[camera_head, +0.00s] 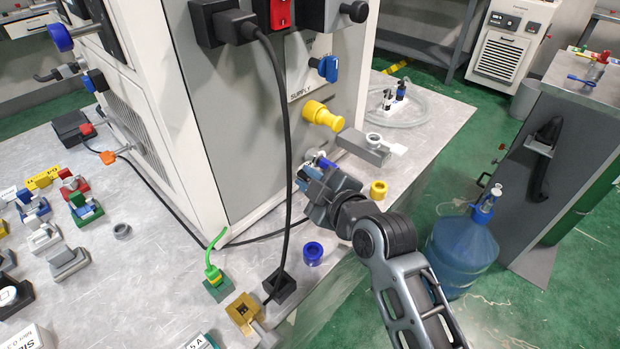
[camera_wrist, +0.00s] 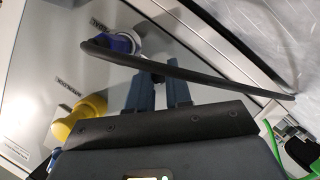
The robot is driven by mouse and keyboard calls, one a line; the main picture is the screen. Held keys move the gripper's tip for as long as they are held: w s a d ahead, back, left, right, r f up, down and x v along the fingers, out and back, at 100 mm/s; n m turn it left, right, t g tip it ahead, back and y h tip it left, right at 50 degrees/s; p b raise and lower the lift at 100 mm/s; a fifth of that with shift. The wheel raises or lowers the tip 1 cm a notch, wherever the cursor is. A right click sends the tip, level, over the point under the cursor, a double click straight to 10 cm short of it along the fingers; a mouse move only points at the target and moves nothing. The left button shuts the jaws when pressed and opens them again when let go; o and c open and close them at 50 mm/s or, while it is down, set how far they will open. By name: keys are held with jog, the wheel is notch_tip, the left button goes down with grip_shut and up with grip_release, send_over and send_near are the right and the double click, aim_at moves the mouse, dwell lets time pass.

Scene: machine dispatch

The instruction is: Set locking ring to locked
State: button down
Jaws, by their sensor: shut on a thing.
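The blue locking ring (camera_wrist: 121,43) sits around a white fitting on the grey machine panel in the wrist view. In the head view it shows partly (camera_head: 326,163), low on the panel beside my gripper (camera_head: 307,180). My gripper's two fingers (camera_wrist: 160,88) point at the ring in the wrist view and are shut on it. A black cable crosses in front of the fingertips and hides the contact. The ring's lock marking is too small to read.
A yellow fitting (camera_head: 322,115) sticks out above the gripper. The black cable (camera_head: 287,150) hangs down the panel close to the gripper. A grey block (camera_head: 362,148), a loose yellow ring (camera_head: 378,189) and a loose blue ring (camera_head: 313,253) stand on the bench nearby.

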jog(key=shift+r, duration=0.15)
jog(key=r+m+g, duration=0.1)
jog(key=m, duration=0.1)
jog(key=w+d+r+m+g+y, duration=0.1)
jog(key=m, duration=0.1)
jog(key=w+r+m+g+y+p, duration=0.1)
jog(key=r+m, duration=0.1)
jog(key=shift+d+m+g, duration=0.2)
jog(key=shift+m+g, duration=0.1)
jog(key=shift+g, duration=0.1)
jog(key=m+y, duration=0.1)
jog(key=w+d+m+g+b, duration=0.1)
jog(key=m, duration=0.1)
jog(key=shift+w+r+g+y, duration=0.2)
jog(key=shift+r+g+y, duration=0.1)
jog(key=shift+r+y, duration=0.1)
jog(key=shift+w+d+r+m+g+y+b, duration=0.1)
jog(key=shift+w+d+m+g+y+b, duration=0.25)
jog(key=shift+m, duration=0.35)
jog(key=shift+w+d+m+g+y+b, duration=0.25)
jog(key=shift+w+m+y, duration=0.1)
jog(key=shift+m, duration=0.35)
jog(key=shift+d, duration=0.1)
jog(key=c, duration=1.2)
grip_release()
jog(key=shift+w, duration=0.1)
jog(key=shift+c, duration=0.2)
jog(key=shift+o, duration=0.7)
